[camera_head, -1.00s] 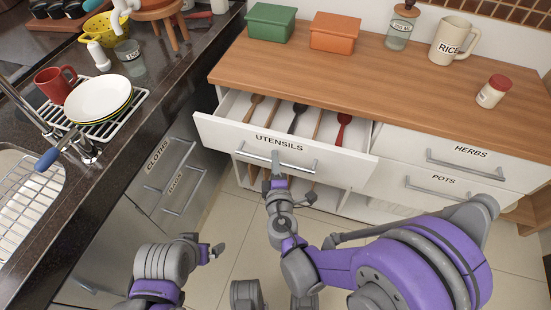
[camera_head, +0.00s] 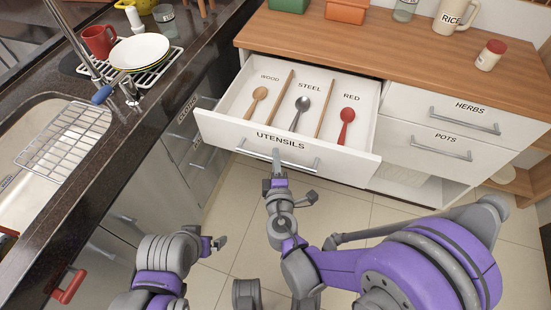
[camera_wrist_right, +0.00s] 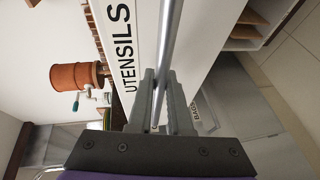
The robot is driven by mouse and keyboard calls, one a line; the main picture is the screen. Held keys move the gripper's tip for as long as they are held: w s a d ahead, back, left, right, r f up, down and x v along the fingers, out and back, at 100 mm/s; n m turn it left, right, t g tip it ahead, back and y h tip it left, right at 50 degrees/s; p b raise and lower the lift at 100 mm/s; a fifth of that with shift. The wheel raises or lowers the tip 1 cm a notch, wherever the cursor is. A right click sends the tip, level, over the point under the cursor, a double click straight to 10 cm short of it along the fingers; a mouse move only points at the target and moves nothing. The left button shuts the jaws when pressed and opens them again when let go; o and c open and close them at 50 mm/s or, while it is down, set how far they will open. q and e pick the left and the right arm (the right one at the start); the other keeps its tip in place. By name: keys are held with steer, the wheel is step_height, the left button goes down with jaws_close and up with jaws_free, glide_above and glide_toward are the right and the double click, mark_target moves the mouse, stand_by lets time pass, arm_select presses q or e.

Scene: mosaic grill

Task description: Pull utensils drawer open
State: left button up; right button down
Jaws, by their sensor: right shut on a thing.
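The utensils drawer (camera_head: 222,128) is a white drawer, pulled well out of the wooden-topped cabinet, with UTENSILS on its front. Inside lie a wooden spoon (camera_head: 257,97), a steel spoon (camera_head: 302,105) and a red spoon (camera_head: 346,118), parted by two wooden dividers. My right gripper (camera_head: 277,165) is shut on the drawer's metal bar handle (camera_head: 300,167). In the right wrist view the gripper (camera_wrist_right: 158,98) has its fingers around the bar (camera_wrist_right: 170,40), beside the UTENSILS label. My left gripper (camera_head: 213,243) hangs in front of the left counter, away from the drawer; its fingers are too small to judge.
The herbs drawer (camera_head: 410,101) and pots drawer (camera_head: 400,140) to the right are closed. A dark counter (camera_head: 110,150) with sink and dish rack runs along the left. Tiled floor (camera_head: 225,215) is free between the counter and my arms.

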stand_by(0.3)
steer(key=c, duration=0.8)
jaws_free()
steer(key=shift+c, duration=0.2)
steer(key=s+r, duration=0.2)
steer(key=s, duration=0.8)
steer(key=shift+s+d, duration=0.3)
steer(key=shift+d, duration=0.15)
